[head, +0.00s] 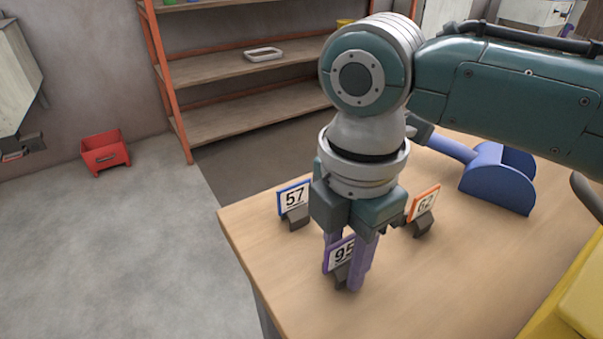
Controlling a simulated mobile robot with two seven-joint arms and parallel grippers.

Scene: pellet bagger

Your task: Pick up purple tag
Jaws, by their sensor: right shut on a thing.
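The purple tag (338,256) is a small purple-framed plate with the number 95 on a dark stand, near the front left corner of the wooden table. My right gripper (350,268) points down over it, its purple fingers on either side, shut on the tag. One finger covers part of the tag's right side. The tag is at or close to the table top; I cannot tell if it is lifted. My left gripper is not in view.
A blue tag 57 (294,198) and an orange tag 62 (425,204) stand close by on the table (440,285). A blue scoop (500,178) lies behind right. A yellow object (575,300) is at the right edge. A red bin (104,152) and shelf (250,120) stand beyond.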

